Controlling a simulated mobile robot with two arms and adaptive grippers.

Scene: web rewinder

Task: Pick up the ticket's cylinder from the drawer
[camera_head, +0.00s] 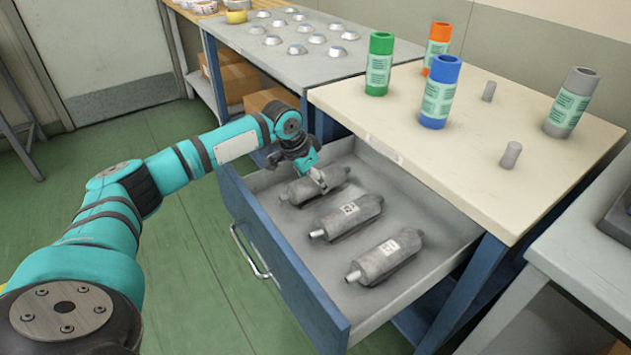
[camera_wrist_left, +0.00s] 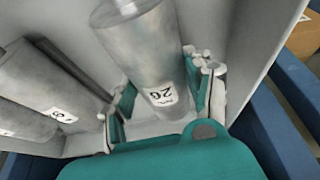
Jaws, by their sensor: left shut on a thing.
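The open drawer (camera_head: 290,268) holds three grey metal cylinders with narrow end stubs and white number labels. My left gripper (camera_head: 319,180) is shut on the far cylinder (camera_head: 298,192), which lies on its side in the drawer. In the left wrist view the gripper's fingers (camera_wrist_left: 163,97) sit on either side of this held cylinder (camera_wrist_left: 145,48); its label looks like 26, seen turned. The middle cylinder (camera_head: 352,217) and the near cylinder (camera_head: 386,260) lie beside it, labels facing up, numbers unclear. No ticket is visible. My right gripper is not in view.
Above the drawer, the cream worktop (camera_head: 460,160) carries green (camera_head: 379,65), blue (camera_head: 439,92), orange (camera_head: 437,45) and grey (camera_head: 571,102) labelled rolls, plus two short pegs. A grey table (camera_head: 255,55) with metal domes stands behind.

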